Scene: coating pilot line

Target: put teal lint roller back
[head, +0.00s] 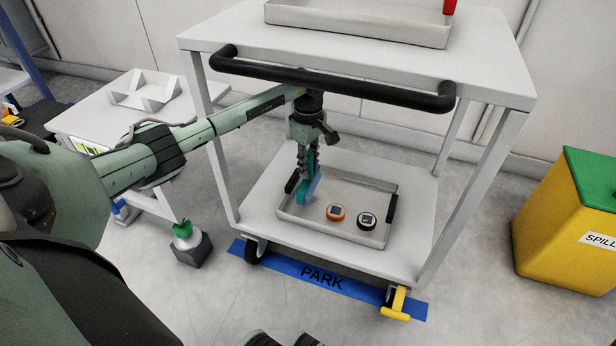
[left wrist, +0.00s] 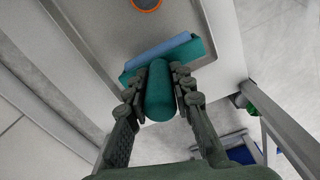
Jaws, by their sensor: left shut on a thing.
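The teal lint roller (head: 309,190) is in my left gripper (head: 308,170), low over the left part of a shallow metal tray (head: 325,234). In the left wrist view the gripper's fingers (left wrist: 158,95) close on both sides of the teal handle (left wrist: 159,88), and the wider teal and light blue head (left wrist: 160,52) lies beyond them. I cannot tell whether the roller touches the tray floor. The tray has black handles and sits on the lower shelf (head: 400,258) of a white trolley. My right gripper is not in view.
An orange-rimmed round item (head: 336,213) and a black round item (head: 367,220) lie in the tray. The trolley's black push bar (head: 340,84) passes above my left gripper. Another tray (head: 350,28) is on top. A yellow spill bin (head: 562,225) stands right; a white cradle (head: 146,92) sits left.

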